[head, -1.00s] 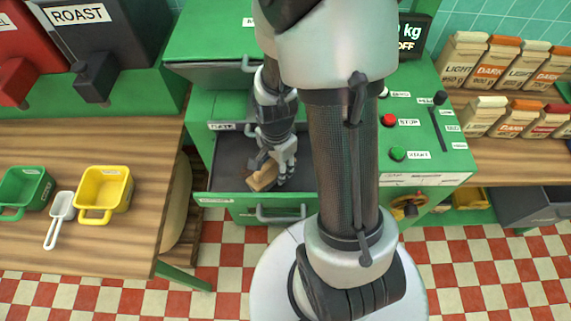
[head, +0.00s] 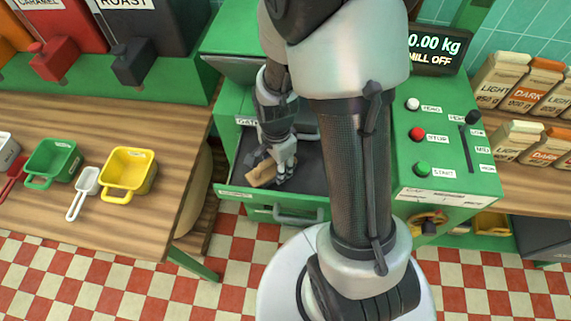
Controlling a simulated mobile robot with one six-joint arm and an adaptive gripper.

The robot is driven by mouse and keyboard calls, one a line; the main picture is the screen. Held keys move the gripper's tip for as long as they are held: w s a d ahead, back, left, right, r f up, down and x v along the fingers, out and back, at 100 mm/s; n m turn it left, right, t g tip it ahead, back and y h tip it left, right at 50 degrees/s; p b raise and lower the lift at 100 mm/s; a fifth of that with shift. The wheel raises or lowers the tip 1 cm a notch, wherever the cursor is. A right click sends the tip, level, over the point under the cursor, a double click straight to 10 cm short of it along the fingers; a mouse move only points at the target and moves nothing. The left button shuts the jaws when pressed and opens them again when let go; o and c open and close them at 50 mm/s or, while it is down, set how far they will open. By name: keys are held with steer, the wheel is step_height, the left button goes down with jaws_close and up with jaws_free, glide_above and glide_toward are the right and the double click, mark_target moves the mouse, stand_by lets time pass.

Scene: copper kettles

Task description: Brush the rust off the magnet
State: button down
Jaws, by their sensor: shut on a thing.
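My gripper (head: 272,166) reaches down into an open drawer (head: 314,172) in the front of the green machine. It is shut on a tan, wooden-looking block (head: 262,173), which looks like the brush. A dark grey shape (head: 254,155) shows beside the block and the fingers; I cannot tell whether it is the magnet or part of the gripper. Rust is too small to make out. My arm covers the right part of the drawer.
The green machine has white, red and green buttons (head: 422,168) on its right. A wooden table (head: 110,222) at left holds a yellow scoop (head: 128,174), a green scoop (head: 53,161) and a white scoop (head: 84,191). Coffee bags (head: 540,88) stand at right. The checkered floor in front is clear.

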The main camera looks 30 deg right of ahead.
steer(key=shift+w+a+f, duration=0.1)
steer(key=shift+w+a, duration=0.25)
steer(key=shift+a, duration=0.4)
steer(key=shift+w+a+f, duration=0.1)
steer(key=shift+w+a, duration=0.25)
steer(key=shift+a, duration=0.35)
steer(key=shift+w+a, duration=0.35)
steer(key=shift+a, duration=0.4)
steer(key=shift+r, duration=0.1)
steer(key=r+p, duration=0.4)
steer(key=r, duration=0.1)
steer(key=shift+w+a+r+p, duration=0.15)
steer(key=shift+w+r+p, duration=0.05)
steer(key=shift+r+p, duration=0.1)
steer(key=shift+r, duration=0.3)
steer(key=shift+r+p, duration=1.35)
steer(key=shift+r, duration=0.1)
steer(key=shift+w, duration=0.1)
